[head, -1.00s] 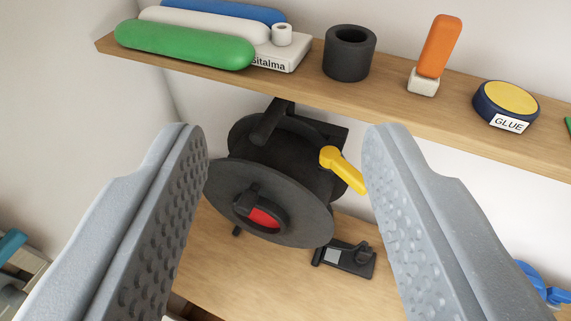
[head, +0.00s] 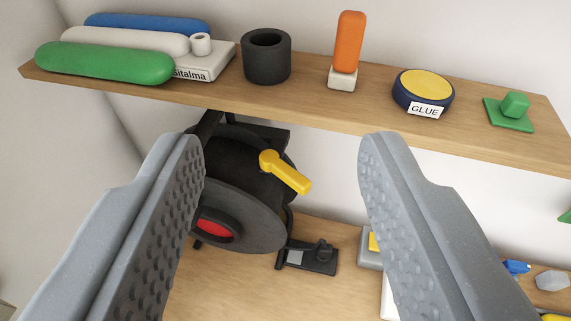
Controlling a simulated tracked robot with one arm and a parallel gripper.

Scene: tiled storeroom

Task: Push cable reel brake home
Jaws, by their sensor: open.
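A yellow lever (head: 286,172), which looks like the brake, sticks out from the reel's right side and slants down to the right. My gripper (head: 280,145) is open and empty, its two grey fingers wide apart. The yellow lever appears between the fingers in the picture, with a visible gap to each; I cannot tell the depth between them.
The upper shelf (head: 310,122) holds several things, including a black cup (head: 266,56), an orange-handled tool (head: 349,45) and a glue tin (head: 423,92). A small black device (head: 308,257) lies on the lower wooden surface (head: 262,295). More items lie at lower right.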

